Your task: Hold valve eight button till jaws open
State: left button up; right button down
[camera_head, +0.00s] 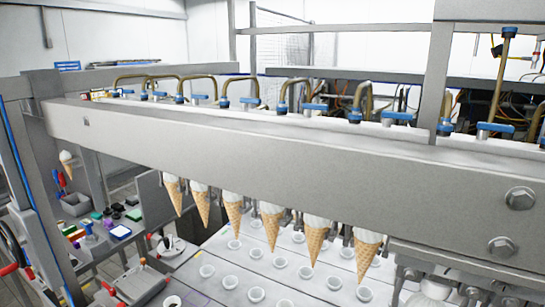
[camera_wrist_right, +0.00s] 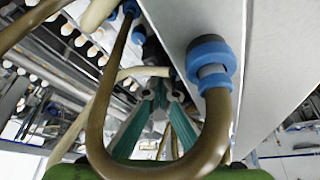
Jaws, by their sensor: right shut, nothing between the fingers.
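A row of valves runs along the top of a long metal beam (camera_head: 280,145) in the head view, with bent brass hoses (camera_head: 240,85) and blue fittings (camera_head: 314,107). I cannot tell which is valve eight, and no button is clearly visible. Several filled cones (camera_head: 270,222) hang point down below the beam, their jaws mostly hidden. In the right wrist view, my right gripper (camera_wrist_right: 165,88) has teal fingers brought together, empty, among the hoses. A bent brass hose (camera_wrist_right: 215,125) with a blue collar (camera_wrist_right: 209,55) crosses in front of them. My left gripper is not in view.
White round holders (camera_head: 255,295) sit in rows on the metal surface under the cones. A side bench (camera_head: 100,250) with small coloured items stands at the left. Hoses and the beam's wall (camera_wrist_right: 265,70) crowd close around my right gripper.

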jog(key=shift+f, duration=0.5)
dwell(0.9)
jog(key=shift+r, duration=0.1)
dwell(2.1)
jog(key=shift+d+r+p, duration=0.2)
jog(key=shift+r+p, duration=0.6)
jog(key=shift+r, duration=0.4)
jog(key=shift+a+r, duration=0.15)
jog(key=shift+r, duration=2.15)
